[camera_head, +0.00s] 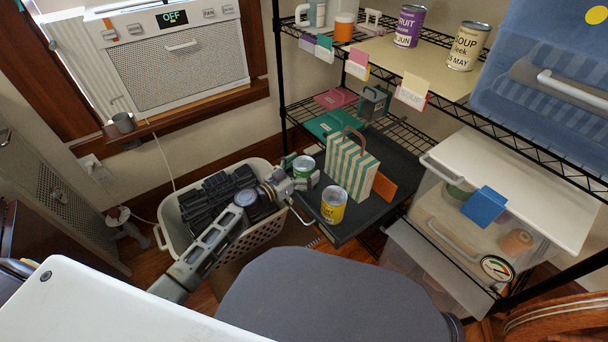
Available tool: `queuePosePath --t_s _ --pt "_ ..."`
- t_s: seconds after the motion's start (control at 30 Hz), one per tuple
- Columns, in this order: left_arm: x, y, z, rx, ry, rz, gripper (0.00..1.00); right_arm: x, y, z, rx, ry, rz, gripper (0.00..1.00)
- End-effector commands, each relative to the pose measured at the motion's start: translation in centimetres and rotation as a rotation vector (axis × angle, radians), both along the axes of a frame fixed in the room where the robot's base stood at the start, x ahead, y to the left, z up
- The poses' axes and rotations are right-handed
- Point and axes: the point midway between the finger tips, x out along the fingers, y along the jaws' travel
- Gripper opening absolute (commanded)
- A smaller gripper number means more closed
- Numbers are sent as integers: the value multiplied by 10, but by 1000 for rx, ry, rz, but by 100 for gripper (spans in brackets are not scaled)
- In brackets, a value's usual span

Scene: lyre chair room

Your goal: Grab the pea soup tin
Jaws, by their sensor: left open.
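A green tin (303,167) with a pale metal top stands on the dark pull-out shelf; it looks like the pea soup tin, but I cannot read its label. My left gripper (302,174) is open, with its fingers on either side of the green tin. I cannot tell whether they touch it. The gripper hides the tin's lower part. A yellow tin (333,205) stands nearer, apart from the gripper. My right gripper is not in view.
A striped bag (350,165) stands right of the green tin. A pale basket (262,228) with dark contents lies under my left arm. A grey chair seat (335,300) fills the front. Clear bins (440,225) and a wire rack (284,80) border the right and back.

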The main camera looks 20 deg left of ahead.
Motion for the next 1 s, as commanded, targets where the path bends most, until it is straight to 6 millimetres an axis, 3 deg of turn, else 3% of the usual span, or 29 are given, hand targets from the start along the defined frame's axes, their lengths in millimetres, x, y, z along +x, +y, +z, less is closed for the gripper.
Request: queuePosePath --t_s 0.13,0.63,1.0 --pt "0 0 0 0 0 0 88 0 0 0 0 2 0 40" --pt "0 0 2 -2 -3 0 25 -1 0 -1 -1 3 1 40" --pt "0 0 5 -1 -3 0 25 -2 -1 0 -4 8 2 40"
